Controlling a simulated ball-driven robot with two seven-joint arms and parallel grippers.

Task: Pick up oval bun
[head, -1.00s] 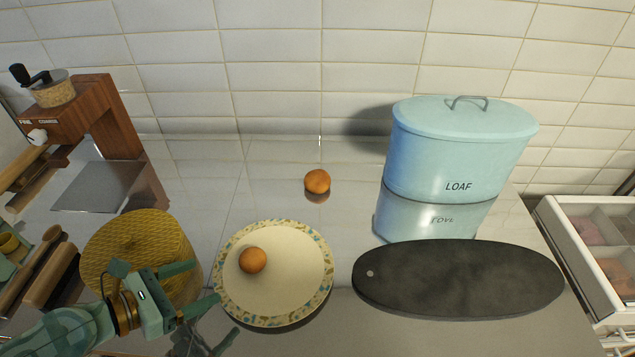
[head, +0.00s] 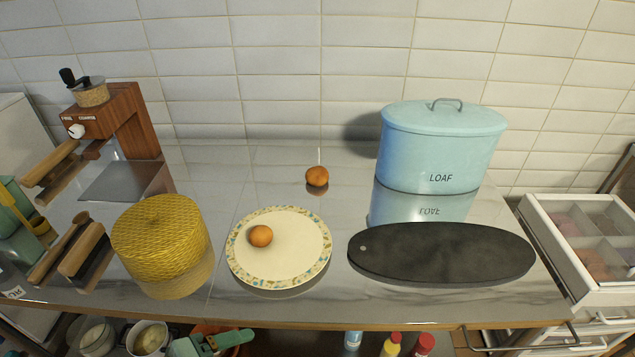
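Two small orange-brown, roundish buns show in the head view. One bun (head: 260,236) lies on the left part of a cream plate (head: 290,262) with a speckled rim. The other bun (head: 317,176) lies on the shiny counter behind the plate. I cannot tell from their shape which is the oval one. My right gripper is not in view.
A yellow woven round container (head: 162,240) stands left of the plate, beside a wooden coffee machine (head: 118,125). A dark oval board (head: 440,252) and a blue LOAF bin (head: 440,150) are on the right. The counter's front edge (head: 300,322) runs below. The counter around the rear bun is clear.

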